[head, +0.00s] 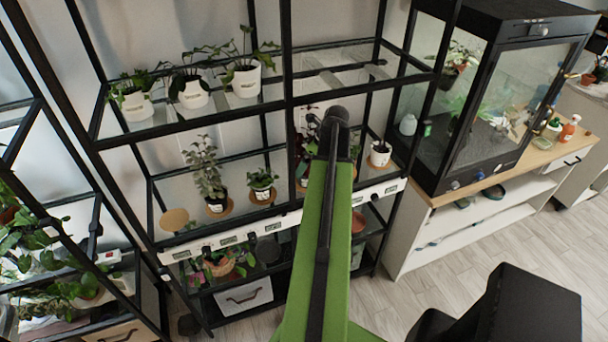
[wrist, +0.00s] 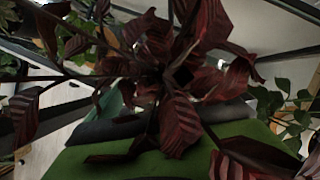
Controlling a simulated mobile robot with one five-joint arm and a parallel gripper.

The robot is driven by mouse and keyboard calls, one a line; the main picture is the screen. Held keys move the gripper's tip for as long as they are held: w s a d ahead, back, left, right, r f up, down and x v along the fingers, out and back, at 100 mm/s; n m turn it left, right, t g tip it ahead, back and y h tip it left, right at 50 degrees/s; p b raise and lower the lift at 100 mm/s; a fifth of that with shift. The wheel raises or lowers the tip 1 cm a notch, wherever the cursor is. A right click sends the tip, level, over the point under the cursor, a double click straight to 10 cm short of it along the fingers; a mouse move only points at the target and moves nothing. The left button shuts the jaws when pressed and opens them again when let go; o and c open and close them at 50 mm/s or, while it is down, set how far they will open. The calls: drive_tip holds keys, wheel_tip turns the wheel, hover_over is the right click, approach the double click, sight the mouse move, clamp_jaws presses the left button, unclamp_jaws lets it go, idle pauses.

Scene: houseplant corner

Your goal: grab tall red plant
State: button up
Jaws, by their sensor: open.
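The tall red plant (head: 306,135) has dark red leaves and stands on the middle shelf of the black rack. In the head view my arm covers much of it, and only leaves and a bit of its pot show beside the arm. In the wrist view its striped dark red leaves (wrist: 180,120) fill the middle, very close to the camera; its pot is not seen there. My gripper (head: 337,118) is at the arm's far end, in front of the plant, and is open. Its fingertips are hidden by the arm and the leaves.
On the same shelf stand a tall green plant (head: 205,170) and a small potted plant (head: 262,181) to the left, and a white-potted plant (head: 380,153) to the right. Black rack posts stand close by. A glass cabinet (head: 500,100) is at the right.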

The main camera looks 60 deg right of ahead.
drive_tip(key=shift+b+x, duration=0.5)
drive_tip(key=shift+x, duration=0.35)
drive_tip(key=shift+d+f, duration=0.1)
drive_tip(key=shift+f, duration=0.2)
drive_tip(key=b+x, duration=0.5)
drive_tip(key=shift+d+f, duration=0.1)
drive_tip(key=shift+f, duration=0.05)
drive_tip(key=shift+r, duration=0.25)
drive_tip(key=c, duration=1.6)
